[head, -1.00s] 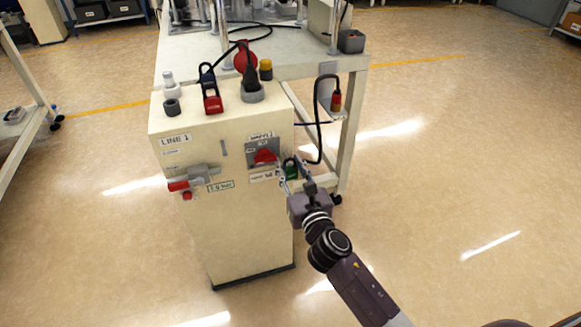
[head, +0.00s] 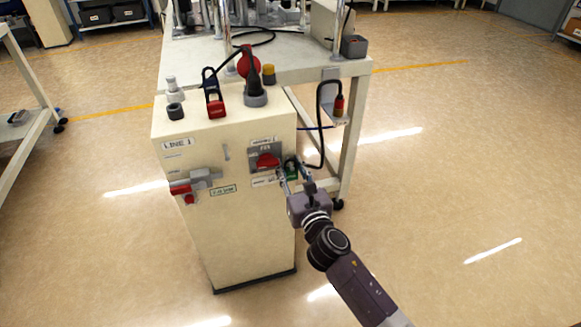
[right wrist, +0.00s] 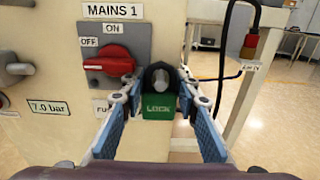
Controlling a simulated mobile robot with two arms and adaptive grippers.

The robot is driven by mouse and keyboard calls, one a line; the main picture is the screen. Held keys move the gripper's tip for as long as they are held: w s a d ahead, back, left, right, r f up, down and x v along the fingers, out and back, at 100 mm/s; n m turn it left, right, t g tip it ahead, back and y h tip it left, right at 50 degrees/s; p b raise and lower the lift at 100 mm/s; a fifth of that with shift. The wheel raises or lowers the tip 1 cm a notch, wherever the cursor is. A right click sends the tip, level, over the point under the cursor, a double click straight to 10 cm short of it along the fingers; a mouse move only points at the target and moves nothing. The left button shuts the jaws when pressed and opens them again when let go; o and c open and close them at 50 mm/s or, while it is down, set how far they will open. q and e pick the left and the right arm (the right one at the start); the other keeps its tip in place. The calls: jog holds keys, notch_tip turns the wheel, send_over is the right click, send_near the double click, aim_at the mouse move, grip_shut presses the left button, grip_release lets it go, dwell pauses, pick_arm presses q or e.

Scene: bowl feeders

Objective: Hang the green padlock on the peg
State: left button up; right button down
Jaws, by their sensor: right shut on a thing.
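The green padlock (right wrist: 158,107), marked LOCK, hangs upright between the fingers of my right gripper (right wrist: 158,100), which is shut on it. Its dark shackle points up. A grey round peg end (right wrist: 158,84) shows inside the shackle's loop; I cannot tell how far the shackle is over it. In the head view the padlock (head: 291,172) is small and partly covered by my right gripper (head: 297,178), beside the front right edge of the cream cabinet. My left gripper is not in view.
A red MAINS 1 switch (right wrist: 108,62) is close left of the padlock on the cabinet (head: 240,230). A red padlock (head: 215,103) and several knobs stand on the cabinet top. A black cable (head: 322,130) hangs to the right by a table leg. The floor at right is clear.

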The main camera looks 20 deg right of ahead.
jog(key=shift+f, duration=0.3)
dwell(0.6)
jog(key=c, duration=1.4)
grip_release()
jog(key=shift+o, duration=0.2)
jog(key=shift+o, duration=1)
jog(key=shift+s, duration=0.1)
jog(key=shift+s, duration=1)
jog(key=shift+s+d, duration=0.15)
jog(key=shift+s, duration=2.3)
